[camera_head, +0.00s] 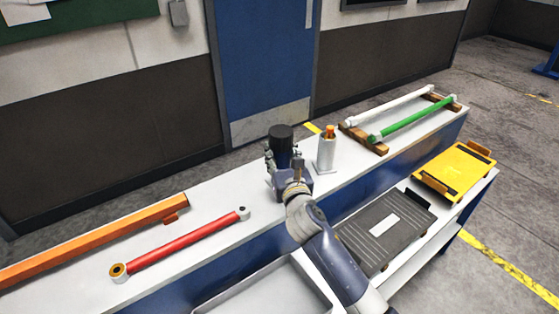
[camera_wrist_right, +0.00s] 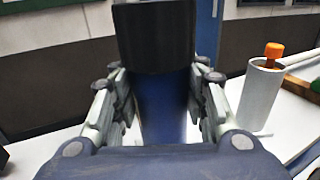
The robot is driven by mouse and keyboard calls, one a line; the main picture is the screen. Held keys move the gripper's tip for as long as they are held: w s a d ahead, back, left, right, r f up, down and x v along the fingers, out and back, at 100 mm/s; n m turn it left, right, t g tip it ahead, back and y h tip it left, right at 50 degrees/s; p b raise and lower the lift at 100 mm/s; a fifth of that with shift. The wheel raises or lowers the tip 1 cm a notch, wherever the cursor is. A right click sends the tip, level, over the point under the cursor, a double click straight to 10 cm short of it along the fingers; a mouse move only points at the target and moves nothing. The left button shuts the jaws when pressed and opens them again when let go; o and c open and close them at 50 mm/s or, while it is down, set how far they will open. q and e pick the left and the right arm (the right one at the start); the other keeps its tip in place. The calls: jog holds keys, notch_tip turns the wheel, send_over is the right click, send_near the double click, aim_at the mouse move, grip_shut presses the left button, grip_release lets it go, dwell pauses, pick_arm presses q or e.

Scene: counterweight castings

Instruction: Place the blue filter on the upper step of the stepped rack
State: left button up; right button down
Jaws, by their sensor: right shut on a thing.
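The blue filter (camera_head: 281,149) is a cylinder with a wide black top and a blue body. My right gripper (camera_head: 285,165) is shut on it and holds it upright. In the right wrist view the filter (camera_wrist_right: 160,105) stands between the two fingers of the gripper (camera_wrist_right: 163,115). A long white stepped rack has an upper step (camera_head: 222,196) at the back and a lower step (camera_head: 408,272) in front. The filter is over the upper step in the head view. Its lower end is hidden by the gripper, so I cannot tell whether it touches. My left gripper is not in view.
A white canister with an orange top (camera_head: 326,155) stands just right of the filter. A red cylinder (camera_head: 185,245) and an orange beam (camera_head: 95,240) lie to the left. Green (camera_head: 412,119) and white rods are at right. A dark case (camera_head: 375,240) and yellow case (camera_head: 458,172) occupy the lower step.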

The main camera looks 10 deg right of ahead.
aim_at(279, 163)
jog(key=shift+w+a, duration=0.1)
jog(key=shift+w, duration=0.5)
jog(key=shift+f, duration=1.7)
jog(key=shift+s+f+b, duration=0.1)
jog(key=shift+f+b, duration=0.05)
jog(key=shift+b, duration=0.15)
jog(key=c, duration=1)
grip_release()
jog(key=shift+o, duration=0.2)
